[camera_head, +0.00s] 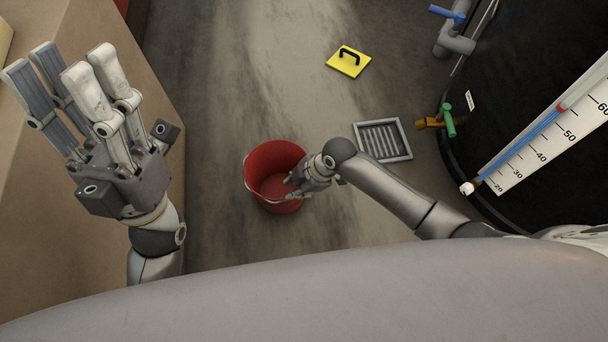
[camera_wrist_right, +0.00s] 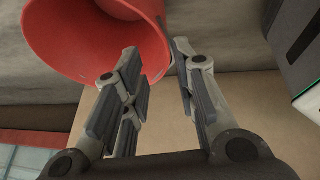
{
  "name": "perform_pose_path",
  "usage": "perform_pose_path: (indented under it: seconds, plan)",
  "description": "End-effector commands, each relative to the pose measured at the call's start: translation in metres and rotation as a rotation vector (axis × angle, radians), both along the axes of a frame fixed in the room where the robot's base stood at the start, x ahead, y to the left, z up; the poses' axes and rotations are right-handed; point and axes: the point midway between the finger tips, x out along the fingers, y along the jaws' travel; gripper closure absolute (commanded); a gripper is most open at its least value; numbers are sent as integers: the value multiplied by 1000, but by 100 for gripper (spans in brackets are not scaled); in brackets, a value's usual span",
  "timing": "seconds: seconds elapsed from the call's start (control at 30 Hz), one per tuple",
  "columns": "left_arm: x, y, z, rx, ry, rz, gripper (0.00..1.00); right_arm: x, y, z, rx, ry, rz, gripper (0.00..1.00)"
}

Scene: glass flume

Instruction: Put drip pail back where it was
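The red drip pail (camera_head: 262,165) stands upright on the floor left of centre in the head view and looks empty. In the right wrist view the pail (camera_wrist_right: 75,35) fills the upper left. My right gripper (camera_head: 291,189) is at the pail's right side, partly over its opening. In the right wrist view my right gripper (camera_wrist_right: 156,52) has its fingers apart, with the pail's edge between or just behind the tips. Contact cannot be told. My left gripper (camera_head: 58,68) is raised at the left, its fingers apart and empty, away from the pail.
A floor grate (camera_head: 383,141) lies right of the pail, near a brass tap (camera_head: 430,123) with a green handle on the dark tank (camera_head: 500,90). A tan box-like surface (camera_head: 160,90) borders the left.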

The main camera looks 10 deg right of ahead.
Motion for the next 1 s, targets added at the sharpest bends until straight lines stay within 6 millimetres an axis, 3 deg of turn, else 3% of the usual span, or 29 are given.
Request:
perform_pose_path:
  seconds: [0.03, 0.5, 0.7, 1.0]
  plan:
    - [8, -2, 4, 13, 42, 3, 60, -2, -4, 11, -1, 1, 0, 73]
    - [83, -17, -35, 148, 476, 25, 60, -6, -19, 45, 0, 1, 0, 73]
    - [99, -19, -52, 183, 597, 31, 60, -8, -24, 55, 0, 2, 0, 73]
    - [105, -20, -60, 197, 644, 33, 60, -8, -24, 59, 7, -4, -5, 73]
